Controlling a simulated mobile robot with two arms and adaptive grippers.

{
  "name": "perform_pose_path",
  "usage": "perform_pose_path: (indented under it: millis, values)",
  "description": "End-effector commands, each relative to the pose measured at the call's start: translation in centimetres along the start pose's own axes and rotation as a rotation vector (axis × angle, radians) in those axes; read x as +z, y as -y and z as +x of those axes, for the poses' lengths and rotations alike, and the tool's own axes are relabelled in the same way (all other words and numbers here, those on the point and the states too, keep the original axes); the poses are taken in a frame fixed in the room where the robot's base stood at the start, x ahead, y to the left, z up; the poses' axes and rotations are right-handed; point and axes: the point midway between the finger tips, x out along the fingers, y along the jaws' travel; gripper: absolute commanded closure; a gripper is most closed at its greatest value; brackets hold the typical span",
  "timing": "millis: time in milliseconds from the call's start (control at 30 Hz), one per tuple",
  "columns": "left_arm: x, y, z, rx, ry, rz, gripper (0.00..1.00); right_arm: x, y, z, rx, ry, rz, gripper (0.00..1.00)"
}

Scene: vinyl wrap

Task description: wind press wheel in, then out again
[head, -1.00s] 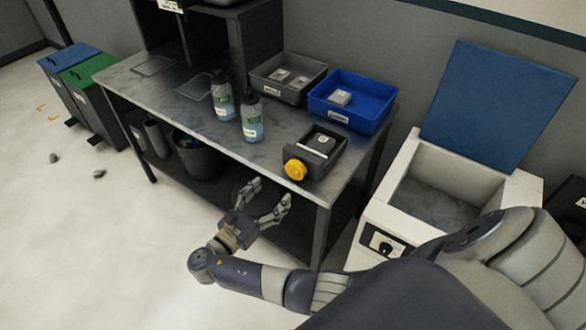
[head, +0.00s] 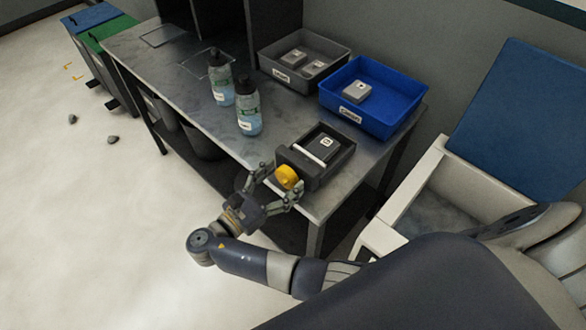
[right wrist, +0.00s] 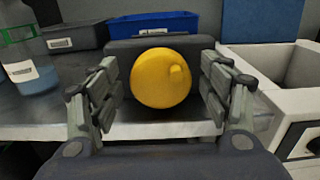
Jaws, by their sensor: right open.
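The press (head: 318,158) is a dark box near the front right edge of the table, with a grey block (head: 325,146) and a white bar in its top. Its yellow wheel (head: 287,177) is on the side facing me; a small knob shows on the wheel's face in the right wrist view (right wrist: 160,80). My right gripper (head: 277,184) is open, with one finger on each side of the wheel. In the right wrist view gaps show between both fingers and the wheel. My left gripper is not in view.
Two bottles (head: 248,112) stand left of the press. A grey tray (head: 285,78) and a blue tray (head: 385,120) with small blocks sit behind it. A white bin (head: 420,185) with a raised blue lid (head: 525,110) stands right of the table.

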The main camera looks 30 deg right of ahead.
Motion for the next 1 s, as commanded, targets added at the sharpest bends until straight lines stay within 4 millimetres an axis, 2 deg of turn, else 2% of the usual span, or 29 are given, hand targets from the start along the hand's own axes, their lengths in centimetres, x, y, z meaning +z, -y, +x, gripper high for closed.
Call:
perform_pose_path:
  millis: [400, 467, 600, 833, 1000]
  values:
    - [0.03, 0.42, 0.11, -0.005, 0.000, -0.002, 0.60, 0.01, 0.09, -0.43, -0.001, -0.001, 0.000, 0.28]
    - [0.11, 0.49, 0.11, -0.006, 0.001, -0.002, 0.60, 0.01, 0.09, -0.42, -0.001, -0.001, 0.000, 0.40]
    - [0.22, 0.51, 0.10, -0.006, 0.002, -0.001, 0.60, 0.01, 0.08, -0.40, -0.001, -0.001, 0.000, 0.71]
    - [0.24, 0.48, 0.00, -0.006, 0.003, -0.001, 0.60, 0.04, 0.10, -0.37, -0.001, -0.001, 0.016, 0.72]
    - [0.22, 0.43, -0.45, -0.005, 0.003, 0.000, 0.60, 0.12, 0.19, -0.37, -0.002, 0.000, 0.129, 0.72]
